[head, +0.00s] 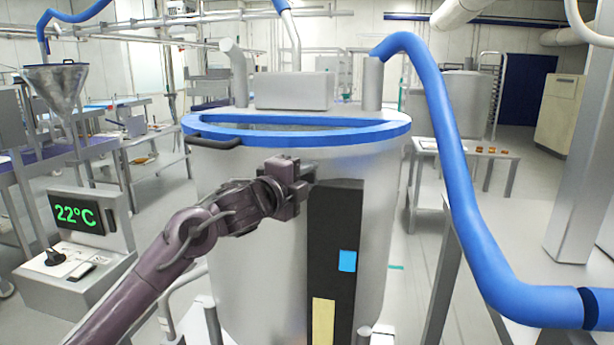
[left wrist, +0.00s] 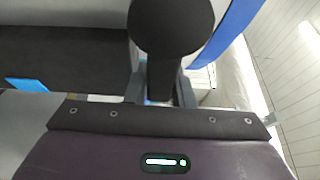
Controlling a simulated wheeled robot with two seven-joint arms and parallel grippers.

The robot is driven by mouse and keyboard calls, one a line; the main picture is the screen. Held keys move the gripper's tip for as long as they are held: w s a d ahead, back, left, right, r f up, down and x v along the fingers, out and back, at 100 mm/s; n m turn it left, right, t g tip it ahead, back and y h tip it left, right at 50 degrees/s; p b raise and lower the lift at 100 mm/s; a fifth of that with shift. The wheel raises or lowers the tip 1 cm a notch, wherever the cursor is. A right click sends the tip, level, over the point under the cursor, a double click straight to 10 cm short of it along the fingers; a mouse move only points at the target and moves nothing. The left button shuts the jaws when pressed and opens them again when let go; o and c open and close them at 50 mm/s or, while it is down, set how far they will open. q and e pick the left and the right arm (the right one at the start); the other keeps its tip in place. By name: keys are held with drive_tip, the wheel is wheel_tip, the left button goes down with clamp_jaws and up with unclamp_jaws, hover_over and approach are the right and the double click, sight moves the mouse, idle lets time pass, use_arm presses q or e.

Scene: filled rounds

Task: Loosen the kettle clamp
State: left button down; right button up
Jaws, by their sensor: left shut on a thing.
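The kettle (head: 250,240) is a large steel drum with a blue rim (head: 300,145), in the middle of the head view. My left gripper (head: 303,180) is at its front, just below the rim and by the top of a dark upright panel (head: 335,225). In the left wrist view the gripper (left wrist: 160,92) is shut on the stem of a black, round-ended piece, which looks like the kettle clamp (left wrist: 170,25). In the head view the gripper hides this clamp. My right gripper is in neither view.
A black handle (head: 214,141) sticks out at the rim's left. A thick blue hose (head: 450,150) runs down the right side. A display reading 22°C (head: 77,213) stands at the lower left. Steel tables (head: 465,150) stand behind on the right.

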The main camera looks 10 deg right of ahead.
use_arm(q)
drive_tip(key=shift+f, duration=0.2)
drive_tip(key=c, duration=1.6)
unclamp_jaws()
drive_tip(key=o, duration=0.4)
drive_tip(key=shift+r, duration=0.1)
drive_tip(key=shift+c, duration=0.2)
drive_tip(key=shift+s+a, duration=0.2)
drive_tip(key=b+v, duration=0.3)
drive_tip(key=v, duration=0.4)
drive_tip(key=shift+s, duration=0.15)
